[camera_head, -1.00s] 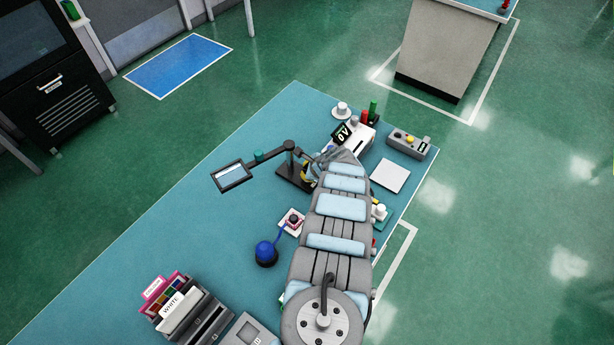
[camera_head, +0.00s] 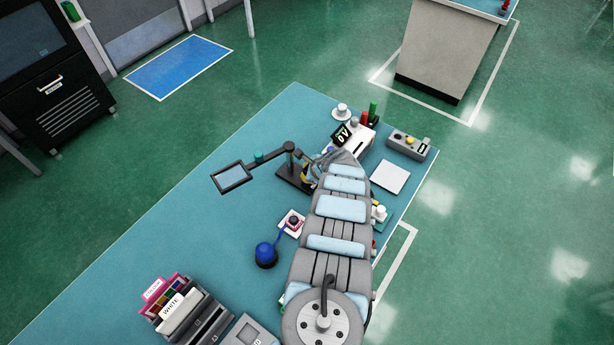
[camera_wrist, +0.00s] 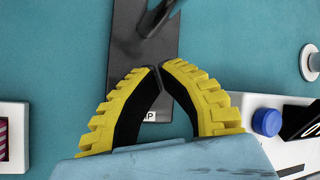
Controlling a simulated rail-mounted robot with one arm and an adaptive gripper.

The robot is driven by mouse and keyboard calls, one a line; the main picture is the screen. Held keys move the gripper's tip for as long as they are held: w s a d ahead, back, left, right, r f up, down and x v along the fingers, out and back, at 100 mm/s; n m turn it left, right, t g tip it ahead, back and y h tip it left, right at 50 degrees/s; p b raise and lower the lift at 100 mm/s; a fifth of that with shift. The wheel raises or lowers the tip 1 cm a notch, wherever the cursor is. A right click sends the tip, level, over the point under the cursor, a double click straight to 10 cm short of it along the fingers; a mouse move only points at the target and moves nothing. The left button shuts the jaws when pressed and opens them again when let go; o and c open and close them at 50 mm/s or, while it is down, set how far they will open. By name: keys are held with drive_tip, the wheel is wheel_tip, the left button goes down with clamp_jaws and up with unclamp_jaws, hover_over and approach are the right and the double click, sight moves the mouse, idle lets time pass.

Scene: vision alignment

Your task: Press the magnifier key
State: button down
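The magnifier is a dark stand with a jointed arm and a rectangular framed panel (camera_head: 232,177) at its left end. Its dark base plate (camera_head: 289,177) lies on the bench and also shows in the wrist view (camera_wrist: 128,50), with the post rising at the top. My gripper (camera_wrist: 159,67), with yellow ribbed fingers and black pads, is over this plate; its tips meet or nearly meet, with nothing seen between them. Contact cannot be told.
A white device with a blue knob (camera_wrist: 267,122) is right of my gripper. A red-striped item in a white frame (camera_wrist: 4,139) is at left. A blue ball-topped item (camera_head: 265,253) stands on the teal bench (camera_head: 185,222). Bench left of the magnifier is clear.

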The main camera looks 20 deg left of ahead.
wheel_tip(320, 180, up, 6)
drive_tip(key=p, duration=0.5)
drive_tip(key=shift+r, duration=0.1)
idle(0.4)
idle(0.4)
